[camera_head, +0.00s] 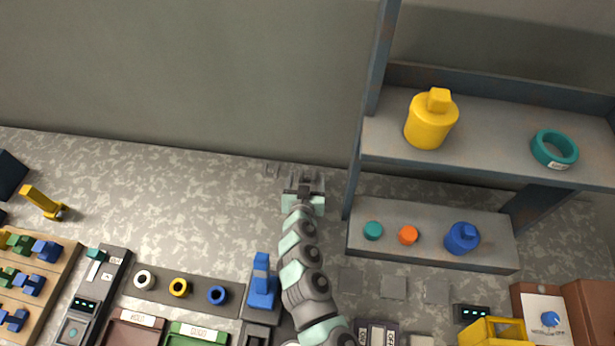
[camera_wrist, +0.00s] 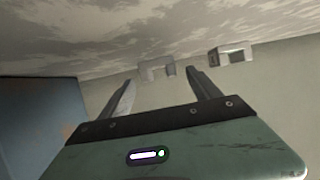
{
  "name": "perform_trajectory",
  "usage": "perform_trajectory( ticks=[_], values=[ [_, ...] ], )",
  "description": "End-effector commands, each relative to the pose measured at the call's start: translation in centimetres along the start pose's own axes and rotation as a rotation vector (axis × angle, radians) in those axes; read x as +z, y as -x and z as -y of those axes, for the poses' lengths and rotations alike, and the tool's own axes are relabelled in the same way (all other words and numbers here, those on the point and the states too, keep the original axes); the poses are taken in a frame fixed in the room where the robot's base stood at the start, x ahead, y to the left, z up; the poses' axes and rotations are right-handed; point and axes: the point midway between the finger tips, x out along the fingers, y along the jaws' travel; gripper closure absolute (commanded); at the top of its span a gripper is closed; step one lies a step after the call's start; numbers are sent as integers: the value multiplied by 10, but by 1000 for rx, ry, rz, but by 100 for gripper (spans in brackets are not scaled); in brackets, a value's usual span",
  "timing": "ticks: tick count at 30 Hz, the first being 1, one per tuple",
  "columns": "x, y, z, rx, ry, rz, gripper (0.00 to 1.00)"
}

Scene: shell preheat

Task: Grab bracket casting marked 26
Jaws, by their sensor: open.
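Two small grey bracket-shaped pieces show in the wrist view. One pale grey bracket (camera_wrist: 157,66) appears between the fingertips of my gripper (camera_wrist: 162,76), beyond them. The other bracket (camera_wrist: 232,54) is to the right, with a dark opening. No number is readable on either, so I cannot tell which is 26. My gripper is open, and contact with a bracket cannot be seen.
A grey shelf unit (camera_head: 480,168) stands close on the right, with a yellow canister (camera_head: 431,121), teal ring (camera_head: 541,151) and blue canister (camera_head: 461,239). A blue stand (camera_head: 262,288) and a rack of coloured blocks (camera_head: 53,281) are at front left. The surface left of my gripper is largely clear.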

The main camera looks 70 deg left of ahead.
Motion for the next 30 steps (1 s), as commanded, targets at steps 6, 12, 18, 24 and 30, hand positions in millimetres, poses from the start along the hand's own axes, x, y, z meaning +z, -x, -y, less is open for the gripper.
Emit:
perform_trajectory(
  ticks=[6,12,18,24,30],
  values=[
    [-1,-16,0,1,-1,-1,27],
    [0,-17,0,1,-1,0,27],
    [0,-16,0,1,-1,0,40],
    [0,-16,0,1,-1,0,57],
    [0,-16,0,1,-1,0,73]
  ],
)
